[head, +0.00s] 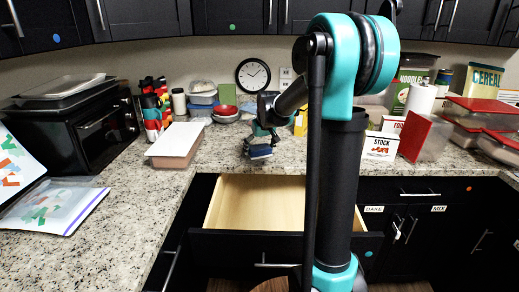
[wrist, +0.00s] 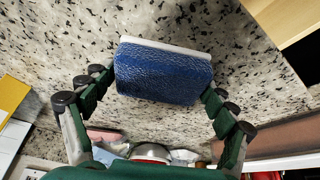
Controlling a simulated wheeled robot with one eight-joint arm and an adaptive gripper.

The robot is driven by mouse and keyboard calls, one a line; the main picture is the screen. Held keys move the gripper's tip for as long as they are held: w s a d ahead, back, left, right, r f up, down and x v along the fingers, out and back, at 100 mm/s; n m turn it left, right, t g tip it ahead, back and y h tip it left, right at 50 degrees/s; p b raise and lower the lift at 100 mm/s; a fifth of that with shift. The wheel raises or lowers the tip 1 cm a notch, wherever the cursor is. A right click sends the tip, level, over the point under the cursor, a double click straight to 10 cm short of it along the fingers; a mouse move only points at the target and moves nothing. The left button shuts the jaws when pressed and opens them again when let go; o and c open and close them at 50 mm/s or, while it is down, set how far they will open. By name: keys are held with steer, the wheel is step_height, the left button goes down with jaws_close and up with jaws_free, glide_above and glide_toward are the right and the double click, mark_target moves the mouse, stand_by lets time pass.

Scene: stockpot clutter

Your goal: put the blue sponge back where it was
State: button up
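The blue sponge (wrist: 165,75), with a thin white layer along one side, sits between the two fingers of my gripper (wrist: 160,85) in the wrist view. The finger pads meet its left and right ends, so my gripper is shut on it. In the head view my gripper (head: 262,132) points down over the counter behind the open drawer, with the blue sponge (head: 259,151) under it. The sponge is at or just above the counter; I cannot tell whether it touches.
An open wooden drawer (head: 258,203) juts out in front, its visible inside bare. A white-topped box (head: 175,142) stands left of my gripper. A stock box (head: 381,146) and a red-lidded container (head: 425,137) stand to the right. Bowls (head: 225,113) and a clock (head: 253,75) are behind.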

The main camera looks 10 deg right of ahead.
steer(key=shift+o, duration=0.9)
steer(key=shift+r, duration=0.25)
steer(key=v, duration=1.1)
steer(key=shift+r, duration=0.4)
steer(key=shift+s+d, duration=0.1)
steer(key=shift+c, duration=0.6)
